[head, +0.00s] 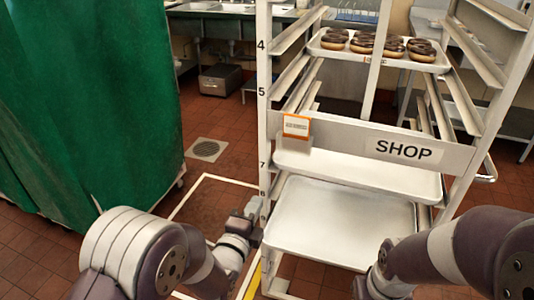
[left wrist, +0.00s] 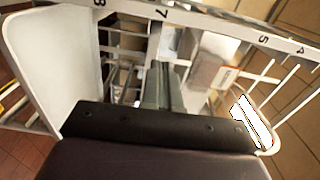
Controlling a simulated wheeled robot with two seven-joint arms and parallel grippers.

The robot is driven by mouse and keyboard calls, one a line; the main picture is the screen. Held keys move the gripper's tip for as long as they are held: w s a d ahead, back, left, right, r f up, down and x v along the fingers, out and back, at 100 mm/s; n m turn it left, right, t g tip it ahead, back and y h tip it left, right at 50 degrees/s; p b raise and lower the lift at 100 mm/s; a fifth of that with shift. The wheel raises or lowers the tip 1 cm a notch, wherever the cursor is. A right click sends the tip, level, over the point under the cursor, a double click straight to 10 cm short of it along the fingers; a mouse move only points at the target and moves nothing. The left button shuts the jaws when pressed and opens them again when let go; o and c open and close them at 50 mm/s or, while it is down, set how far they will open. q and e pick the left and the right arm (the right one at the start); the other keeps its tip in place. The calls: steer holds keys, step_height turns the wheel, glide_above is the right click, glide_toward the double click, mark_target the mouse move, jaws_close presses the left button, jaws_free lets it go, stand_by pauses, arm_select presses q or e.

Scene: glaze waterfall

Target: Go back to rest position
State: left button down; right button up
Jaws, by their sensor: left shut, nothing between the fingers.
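My left gripper (head: 254,210) is low at the left upright of the white rack (head: 264,110). In the left wrist view its two fingers (left wrist: 163,75) are together with nothing between them, pointing at the rack. I cannot tell whether it touches the rack. My right arm comes in from the lower right, in front of the rack; its gripper is outside the picture.
A tray (head: 325,47) of chocolate-topped doughnuts sits high on the rack. An empty tray (head: 360,178) and a lower tray (head: 340,220) are below the SHOP sign (head: 404,150). A green curtain (head: 90,100) stands left. Tiled floor is open between curtain and rack.

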arm_select(q)
steer(key=s+a+f+n+g+y, duration=0.3)
steer(key=s+a+f+n+g, duration=0.1)
steer(key=s+f+n+g, duration=0.55)
steer(key=s+a+f+n+g+y, duration=0.1)
steer(key=s+a+n+g+y, duration=0.1)
steer(key=s+a+n+g, duration=0.4)
steer(key=s+a+r+n+g, duration=0.1)
steer(key=s+r+n, duration=0.2)
steer(key=s+n, duration=0.25)
step_height(320, 180, up, 19)
steer(key=a+p, duration=0.1)
steer(key=p, duration=1.6)
steer(key=shift+w+a+p, duration=0.25)
steer(key=shift+w+p, duration=0.1)
steer(key=shift+p, duration=0.05)
